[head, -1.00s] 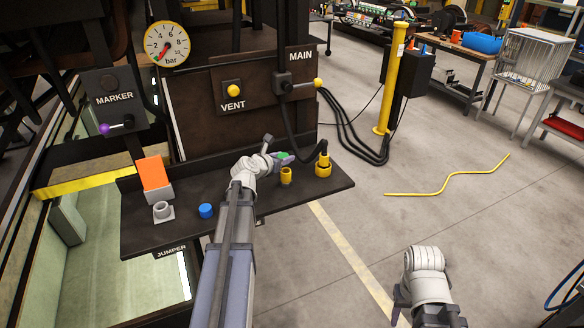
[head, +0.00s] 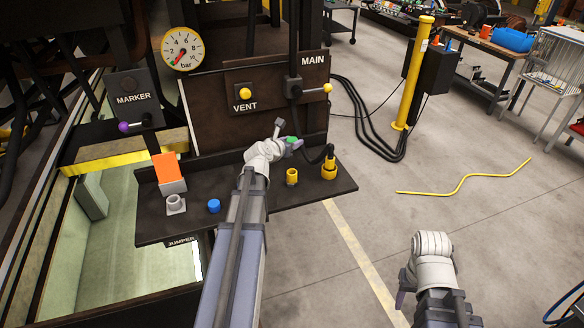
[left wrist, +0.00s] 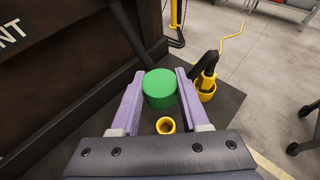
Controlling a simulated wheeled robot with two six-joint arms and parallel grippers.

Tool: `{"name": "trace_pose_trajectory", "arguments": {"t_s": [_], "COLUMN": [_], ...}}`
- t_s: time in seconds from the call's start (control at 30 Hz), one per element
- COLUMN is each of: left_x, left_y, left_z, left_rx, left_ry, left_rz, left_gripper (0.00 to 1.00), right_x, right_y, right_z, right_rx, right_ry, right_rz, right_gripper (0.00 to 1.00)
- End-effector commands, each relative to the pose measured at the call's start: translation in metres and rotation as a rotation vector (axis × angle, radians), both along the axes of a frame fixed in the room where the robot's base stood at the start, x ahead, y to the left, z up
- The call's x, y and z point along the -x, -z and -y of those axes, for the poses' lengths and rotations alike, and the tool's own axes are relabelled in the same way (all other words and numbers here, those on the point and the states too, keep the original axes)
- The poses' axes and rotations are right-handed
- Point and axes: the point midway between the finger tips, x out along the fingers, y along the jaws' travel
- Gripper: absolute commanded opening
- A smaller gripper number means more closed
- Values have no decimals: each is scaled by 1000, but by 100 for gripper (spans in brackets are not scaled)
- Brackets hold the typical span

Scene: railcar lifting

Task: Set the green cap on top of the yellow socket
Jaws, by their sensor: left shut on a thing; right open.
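The green cap (head: 293,143) is held in my left gripper (head: 296,146) above the dark shelf. In the left wrist view the green cap (left wrist: 160,89) sits between the two purple fingers of the left gripper (left wrist: 160,90). The yellow socket (head: 292,177) stands on the shelf, just below and beside the gripper in the head view, and its open top is clear. In the left wrist view the yellow socket (left wrist: 166,125) shows nearer the gripper's base than the cap, apart from it. My right gripper (head: 403,296) is low at the right, open, partly hidden by its wrist.
The dark shelf (head: 240,222) also carries a blue cap (head: 214,206), a grey socket (head: 176,204), an orange block (head: 166,167) and a yellow plug with a black hose (head: 329,168). The panel with the gauge (head: 184,48) stands behind. A yellow post (head: 413,75) stands right.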

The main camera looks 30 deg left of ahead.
Motion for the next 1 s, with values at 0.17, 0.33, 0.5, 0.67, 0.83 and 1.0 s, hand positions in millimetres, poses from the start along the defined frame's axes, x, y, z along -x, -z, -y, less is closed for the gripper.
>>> {"name": "trace_pose_trajectory", "arguments": {"t_s": [0.17, 0.33, 0.5, 0.67, 0.83, 1.0], "left_x": [0, 0, 0, 0, 0, 0], "left_y": [14, 40, 63, 65, 72, 93], "left_z": [0, 0, 0, 0, 0, 0], "left_rx": [0, 0, 0, 0, 0, 0], "left_ry": [0, 0, 0, 0, 0, 0], "left_rz": [0, 0, 0, 0, 0, 0], "left_gripper": [0, 0, 0, 0, 0, 0], "right_x": [0, 0, 0, 0, 0, 0], "right_y": [14, 40, 63, 65, 72, 93], "right_z": [0, 0, 0, 0, 0, 0], "right_rx": [0, 1, 2, 2, 2, 2], "right_ry": [-2, -7, -9, -8, -8, -7], "right_rz": [0, 0, 0, 0, 0, 0], "right_gripper": [50, 50, 50, 50, 50, 50]}}
